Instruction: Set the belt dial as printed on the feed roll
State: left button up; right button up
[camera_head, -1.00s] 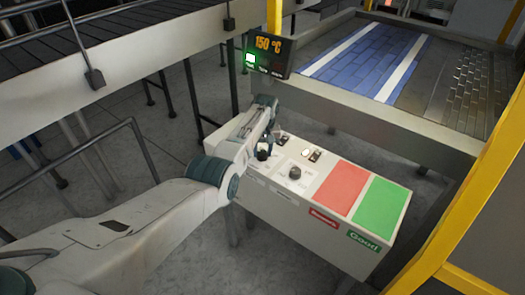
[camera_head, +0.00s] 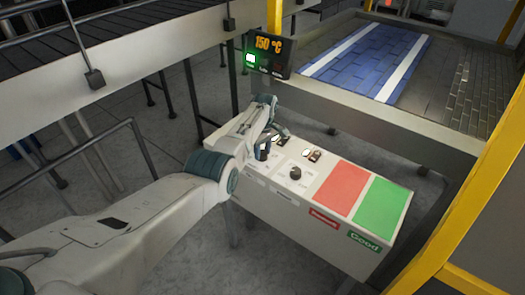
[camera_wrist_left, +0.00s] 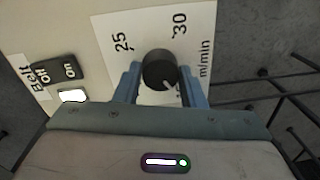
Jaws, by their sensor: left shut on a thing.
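The belt dial (camera_wrist_left: 159,70) is a round black knob with a pale pointer mark, on a white plate printed 25, 30 and m/min in the left wrist view. Its mark points to the lower right in that view; another number there is mostly hidden. My left gripper (camera_wrist_left: 160,82) is shut on the knob, one blue-grey finger on each side. In the head view the left gripper (camera_head: 266,143) is over the far left part of the control box (camera_head: 345,240), beside a dark knob (camera_head: 262,153). I cannot make out a feed roll or its print. My right gripper is not in view.
A Belt off/on switch (camera_wrist_left: 55,71) sits beside the dial, with a lit white part. Another black knob (camera_head: 295,172), a red pad (camera_head: 343,187) and a green pad (camera_head: 380,203) are on the box. A display (camera_head: 268,55) reads 150 °C. Yellow posts (camera_head: 470,180) stand at right.

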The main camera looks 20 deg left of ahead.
aim_at(264, 152)
pick_arm(q)
jog(key=shift+w+r, duration=0.1)
jog(key=shift+r, duration=0.1)
jog(key=o, duration=0.8)
jog(key=shift+c, duration=0.2)
jog(key=shift+o, duration=1.1)
notch_tip(264, 152, up, 11)
jog(key=b, duration=0.2)
jog(key=shift+w+d+f, duration=0.15)
